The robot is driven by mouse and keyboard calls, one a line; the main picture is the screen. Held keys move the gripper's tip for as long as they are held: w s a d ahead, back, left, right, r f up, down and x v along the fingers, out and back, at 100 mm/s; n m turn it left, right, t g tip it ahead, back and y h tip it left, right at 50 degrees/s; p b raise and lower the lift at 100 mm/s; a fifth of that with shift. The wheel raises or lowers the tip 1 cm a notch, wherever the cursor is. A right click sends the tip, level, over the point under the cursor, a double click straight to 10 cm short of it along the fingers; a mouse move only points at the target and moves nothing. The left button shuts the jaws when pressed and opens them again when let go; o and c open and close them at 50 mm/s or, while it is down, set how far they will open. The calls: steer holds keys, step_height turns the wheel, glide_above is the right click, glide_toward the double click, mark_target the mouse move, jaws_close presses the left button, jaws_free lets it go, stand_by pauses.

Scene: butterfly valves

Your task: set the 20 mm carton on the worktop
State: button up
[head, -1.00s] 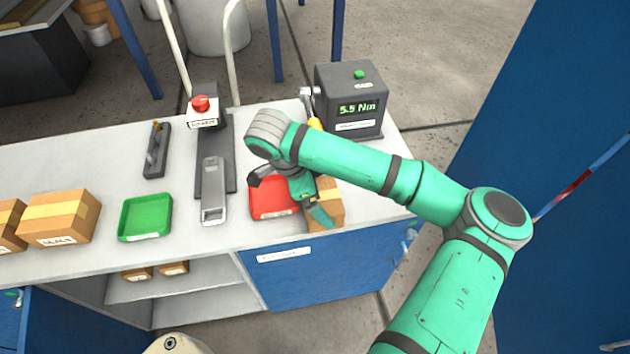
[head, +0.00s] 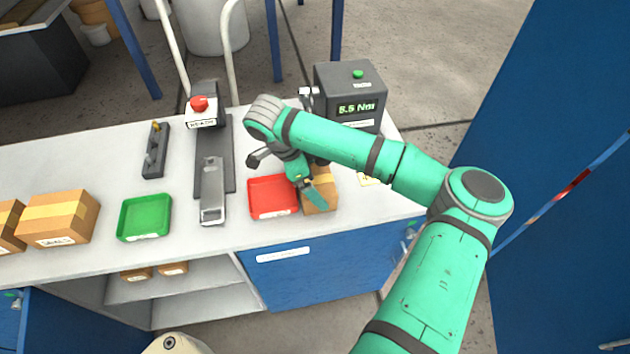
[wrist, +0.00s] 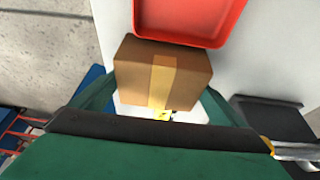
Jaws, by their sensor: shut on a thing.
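The carton (head: 321,194) is a brown cardboard box with a yellow tape strip, at the right end of the worktop (head: 230,232), just right of the red tray. My gripper (head: 311,188) is shut on it, with one green finger across its near face. In the wrist view the carton (wrist: 160,75) sits between my two green fingers, close to the red tray's edge. Whether its underside touches the worktop cannot be told. Its size marking is not readable.
The red tray (head: 272,197) is directly left of the carton. A torque tester (head: 350,92) reading 5.5 Nm stands behind my arm. A green tray (head: 145,217) and cartons (head: 58,219) are further left. A small label or card (head: 368,180) lies right of the carton.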

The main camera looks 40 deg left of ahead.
steer(key=o, duration=1.7)
steer(key=shift+f, duration=0.1)
steer(key=v, duration=1.2)
